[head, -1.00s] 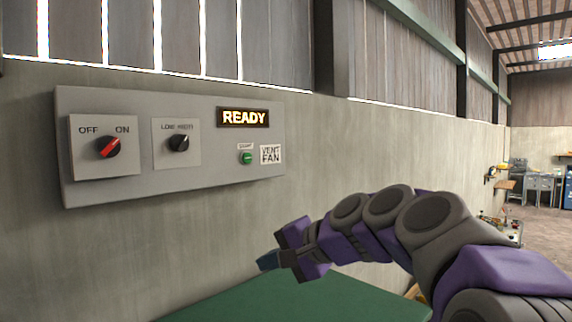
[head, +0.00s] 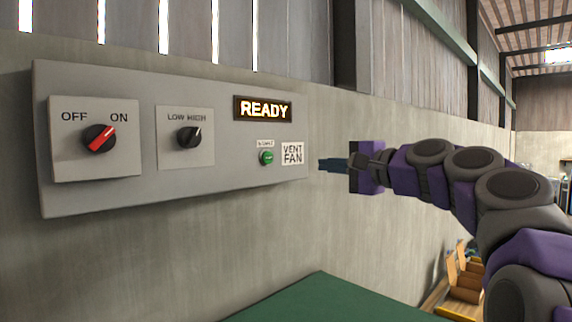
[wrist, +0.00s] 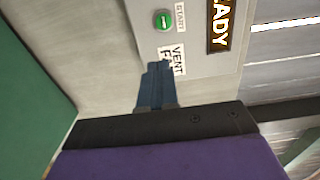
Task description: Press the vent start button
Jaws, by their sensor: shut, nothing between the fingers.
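The green start button (head: 266,158) sits at the lower right of the grey wall panel (head: 230,177), under a small START label and left of the VENT FAN label (head: 292,153). The button also shows near the top of the wrist view (wrist: 163,20), partly ringed by its pale mount. My gripper (head: 322,165) is just right of the panel in the head view, level with the button and apart from it. Its dark blue fingers (wrist: 155,72) are together and empty. In the wrist view their tips overlap the VENT FAN label.
The lit READY sign (head: 263,108) is above the button. The red OFF/ON knob (head: 99,138) points toward ON, and the black LOW/HIGH knob (head: 189,136) is beside it. A green surface (head: 325,300) lies below. Cardboard boxes (head: 464,278) are at lower right.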

